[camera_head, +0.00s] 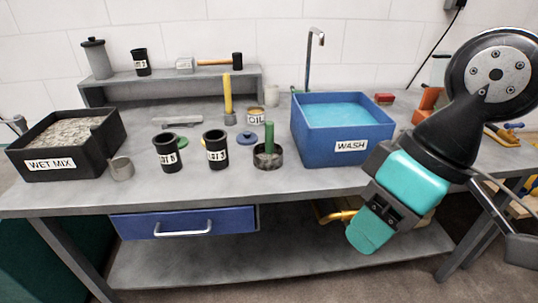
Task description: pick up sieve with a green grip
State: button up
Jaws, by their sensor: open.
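A dark, round, shallow vessel (268,156) with an upright green grip (269,137) stands on the bench, left of the blue wash tub. It looks like the sieve, but its mesh cannot be made out. My gripper (368,236), turquoise and black, hangs at the lower right in front of the bench edge. It is open, apart from the sieve and to its right; the gap between its fingers is hard to make out.
The blue WASH tub (343,150) stands between the sieve and my arm. Black cups LOT 8 (168,156) and LOT 3 (217,153) stand left of the sieve. The WET MIX bin (50,166) is at far left. The bench front before the sieve is clear.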

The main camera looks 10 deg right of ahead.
aim_at(268, 140)
jog(key=k, duration=0.6)
jog(key=z, duration=0.55)
jog(key=i, duration=1.05)
jog(key=u, duration=0.6)
